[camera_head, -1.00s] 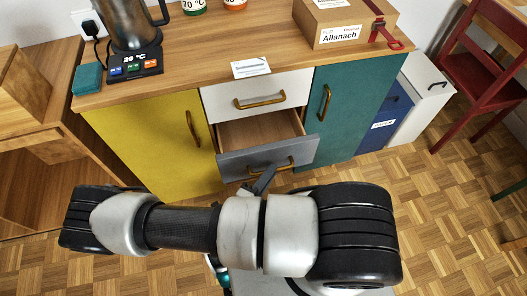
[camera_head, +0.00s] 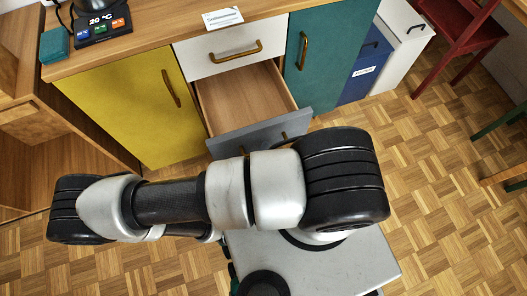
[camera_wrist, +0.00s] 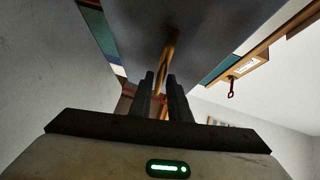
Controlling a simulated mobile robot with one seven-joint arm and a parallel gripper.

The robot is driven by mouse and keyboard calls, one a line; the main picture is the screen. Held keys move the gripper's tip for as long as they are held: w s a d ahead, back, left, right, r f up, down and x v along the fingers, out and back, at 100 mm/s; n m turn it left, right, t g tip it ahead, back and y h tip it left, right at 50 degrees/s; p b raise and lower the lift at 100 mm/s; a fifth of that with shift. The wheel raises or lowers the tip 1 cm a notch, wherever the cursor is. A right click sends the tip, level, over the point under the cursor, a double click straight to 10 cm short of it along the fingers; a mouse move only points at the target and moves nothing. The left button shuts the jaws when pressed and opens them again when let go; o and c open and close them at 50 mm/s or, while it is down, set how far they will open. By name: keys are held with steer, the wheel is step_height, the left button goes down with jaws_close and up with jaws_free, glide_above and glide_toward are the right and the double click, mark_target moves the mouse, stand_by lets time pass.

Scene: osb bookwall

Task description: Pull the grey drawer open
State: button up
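The grey drawer (camera_head: 240,139) stands well out of the cabinet, below a white drawer (camera_head: 215,58). Its wooden inside looks empty. In the head view my arm covers part of its front and most of its handle. In the wrist view the grey drawer front (camera_wrist: 130,35) fills the upper middle, with its brass handle (camera_wrist: 171,50) running down between my fingers. My gripper (camera_wrist: 161,80) is shut on this handle, one dark finger on each side.
A yellow door (camera_head: 130,105) is left of the drawer and a teal door (camera_head: 325,55) right. Blue and white boxes (camera_head: 404,35) stand further right, near a red chair (camera_head: 460,30). A wooden shelf unit is at the left.

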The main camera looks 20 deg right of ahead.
steer(key=shift+o, duration=0.9)
steer(key=p+v, duration=0.1)
steer(key=v, duration=1.6)
steer(key=shift+s, duration=0.2)
steer(key=shift+a+r, duration=0.1)
steer(key=shift+s, duration=0.1)
